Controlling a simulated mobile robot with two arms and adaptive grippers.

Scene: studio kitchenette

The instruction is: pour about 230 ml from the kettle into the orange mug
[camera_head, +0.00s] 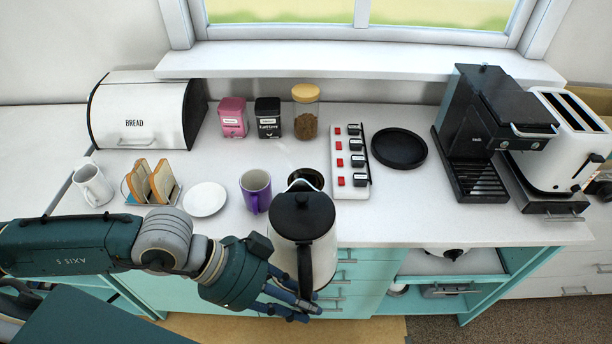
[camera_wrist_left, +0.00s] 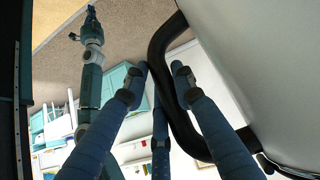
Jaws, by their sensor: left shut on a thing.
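The kettle (camera_head: 322,252) is white with a black lid and a black handle. It looks roughly upright, in front of the counter's front edge in the head view. My left gripper (camera_head: 291,300) is shut on the kettle's handle; in the left wrist view its fingers reach around the black handle (camera_wrist_left: 158,62), beside the pale kettle body (camera_wrist_left: 262,70). No orange mug can be made out. A dark round opening (camera_head: 306,177) shows just behind the kettle, which hides the rest of it.
A switch strip (camera_head: 349,162), black plate (camera_head: 398,148) and coffee machine (camera_head: 491,125) are to the right. The front right counter is clear.

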